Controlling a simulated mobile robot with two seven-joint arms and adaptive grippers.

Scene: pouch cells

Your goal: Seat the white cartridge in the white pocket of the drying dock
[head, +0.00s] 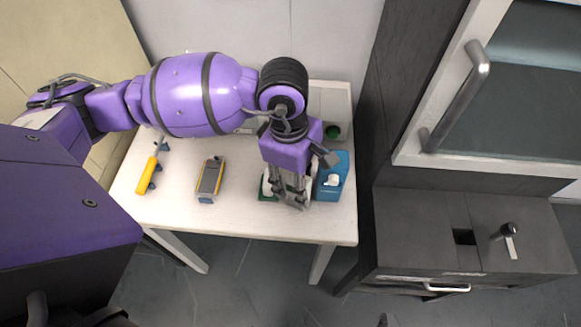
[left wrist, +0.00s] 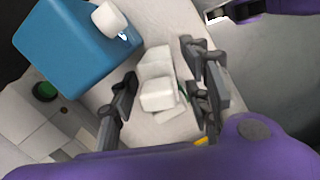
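The white cartridge (left wrist: 157,95) appears as a pale blocky piece on the table in the left wrist view. In the head view it is mostly hidden behind my left gripper (head: 291,197), with a bit of green beside it. In the left wrist view my left gripper (left wrist: 163,98) has its fingers spread on both sides of the white piece, with gaps showing. A pale unit with a round green part (head: 333,131) stands at the table's back right; I cannot tell whether it is the drying dock. No white pocket can be made out.
A blue container (head: 330,178) with a white top piece stands close right of my left gripper. A grey-and-yellow meter (head: 209,179) and a yellow-handled tool (head: 148,175) lie to the left on the white table (head: 240,215). A dark cabinet (head: 420,225) stands to the right.

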